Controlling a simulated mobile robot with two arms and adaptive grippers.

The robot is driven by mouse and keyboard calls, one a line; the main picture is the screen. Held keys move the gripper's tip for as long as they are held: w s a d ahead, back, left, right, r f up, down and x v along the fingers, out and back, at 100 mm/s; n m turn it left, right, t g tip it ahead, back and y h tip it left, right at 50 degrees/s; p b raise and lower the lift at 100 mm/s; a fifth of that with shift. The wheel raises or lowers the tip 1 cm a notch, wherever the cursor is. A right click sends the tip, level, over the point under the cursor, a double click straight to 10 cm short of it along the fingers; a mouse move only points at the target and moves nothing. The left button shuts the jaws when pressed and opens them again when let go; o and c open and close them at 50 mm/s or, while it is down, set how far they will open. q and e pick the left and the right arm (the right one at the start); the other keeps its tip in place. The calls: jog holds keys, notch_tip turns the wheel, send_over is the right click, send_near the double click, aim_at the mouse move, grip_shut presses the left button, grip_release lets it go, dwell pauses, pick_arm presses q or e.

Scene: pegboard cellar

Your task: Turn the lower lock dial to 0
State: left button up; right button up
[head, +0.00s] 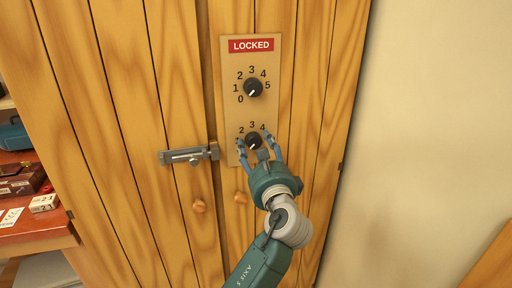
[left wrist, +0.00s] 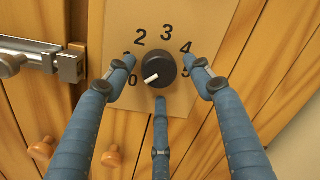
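The lower lock dial (head: 253,139) is a black knob on a tan plate (head: 231,68) fixed to a wooden door. In the left wrist view its white pointer mark (left wrist: 152,77) points left and slightly down, towards the 0 (left wrist: 133,81). The 2, 3 and 4 show above it; the 1 is hidden behind a finger. My left gripper (head: 256,145) has its three blue fingers spread around the dial. The left and right fingers stand apart from its sides; the lower finger (left wrist: 160,105) ends near its bottom edge, contact unclear. My right gripper is out of view.
A metal bolt (head: 188,155) sits left of the lower dial. Wooden door knobs (head: 198,206) are below. A red shelf (head: 38,226) with boxes is at left.

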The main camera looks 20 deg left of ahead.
pick_arm(q)
jog(key=shift+r, duration=0.15)
jog(key=v, duration=0.7)
jog(key=shift+s+d, duration=0.15)
jog(key=shift+f, duration=0.2)
